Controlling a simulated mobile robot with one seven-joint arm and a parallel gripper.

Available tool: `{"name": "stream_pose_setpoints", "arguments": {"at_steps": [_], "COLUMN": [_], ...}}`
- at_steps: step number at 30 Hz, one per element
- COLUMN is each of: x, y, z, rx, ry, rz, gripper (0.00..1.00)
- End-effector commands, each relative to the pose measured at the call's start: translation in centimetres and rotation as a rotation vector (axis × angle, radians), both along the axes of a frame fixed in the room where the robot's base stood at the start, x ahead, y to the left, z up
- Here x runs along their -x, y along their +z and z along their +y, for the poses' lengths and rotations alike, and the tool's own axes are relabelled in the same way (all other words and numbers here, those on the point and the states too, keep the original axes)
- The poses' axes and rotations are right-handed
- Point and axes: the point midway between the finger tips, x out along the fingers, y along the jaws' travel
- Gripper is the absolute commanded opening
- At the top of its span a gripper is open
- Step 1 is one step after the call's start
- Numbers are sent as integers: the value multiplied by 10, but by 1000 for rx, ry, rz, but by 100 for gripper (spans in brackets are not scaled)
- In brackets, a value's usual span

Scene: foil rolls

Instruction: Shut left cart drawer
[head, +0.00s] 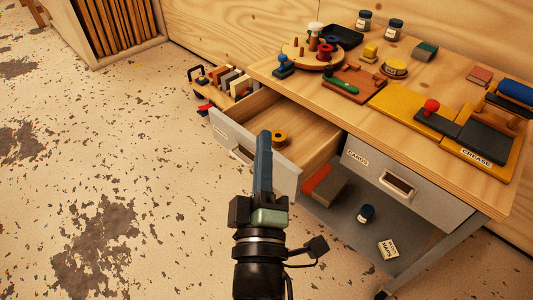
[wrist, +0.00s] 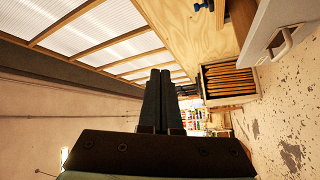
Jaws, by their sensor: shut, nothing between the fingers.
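The left cart drawer (head: 285,178) is pulled out from under the wooden worktop. Its grey front carries a handle, partly hidden behind my gripper, and a yellow ring-shaped roll (head: 279,138) lies inside. My gripper (head: 265,135) is shut and empty, its fingers overlapping the drawer front in the head view; I cannot tell whether they touch it. In the wrist view my closed fingers (wrist: 160,74) point away from the camera, and a grey panel with a handle (wrist: 280,45), likely the drawer front, shows at the upper right.
The right drawer (head: 405,187), labelled CARDS, is shut. The worktop (head: 345,115) holds several tools, trays and jars. A lower shelf (head: 345,215) carries a dark jar and a small box. A wooden rack (head: 110,30) stands at the back left. The floor at left is clear.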

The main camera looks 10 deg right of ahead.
Motion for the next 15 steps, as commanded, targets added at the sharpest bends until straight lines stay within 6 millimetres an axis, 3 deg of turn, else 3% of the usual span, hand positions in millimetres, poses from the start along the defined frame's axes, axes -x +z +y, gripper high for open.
{"name": "stream_pose_setpoints", "arguments": {"at_steps": [1, 3, 6, 10, 15], "x": [10, 24, 41, 54, 49], "y": [-36, -72, -109, -134, -140], "z": [2, 8, 16, 24, 25], "rx": [76, 179, 289, 368, 392], "ry": [-19, -31, -32, -25, -22], "rz": [78, 155, 237, 291, 301], "gripper": [0, 0, 0, 0, 0]}}
